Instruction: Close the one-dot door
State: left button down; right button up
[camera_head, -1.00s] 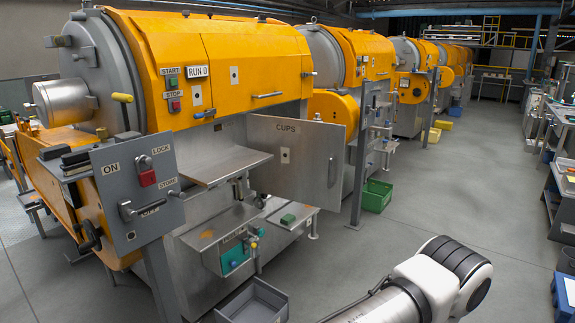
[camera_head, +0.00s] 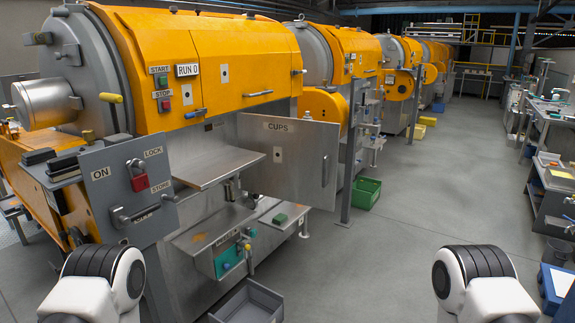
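A grey metal door labelled CUPS (camera_head: 303,160) stands swung open from the front of the nearest orange machine. It carries a small white plate (camera_head: 277,154) with a dark mark, too small to read surely as one dot, and a handle on its right side. The orange upper cover (camera_head: 245,55) is down and has a similar plate (camera_head: 224,73) and a long handle. Another plate (camera_head: 187,95) is by the START and STOP buttons. Only white and black links of my two arms show at the bottom edge. Both grippers are out of view.
A grey control panel (camera_head: 127,190) with a red padlock (camera_head: 139,183) stands front left. A grey bin (camera_head: 248,302) is on the floor below the machine. A green crate (camera_head: 361,192) lies beyond the open door. The aisle floor (camera_head: 410,210) is clear.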

aim_at(300, 167)
jog(key=i, duration=1.25)
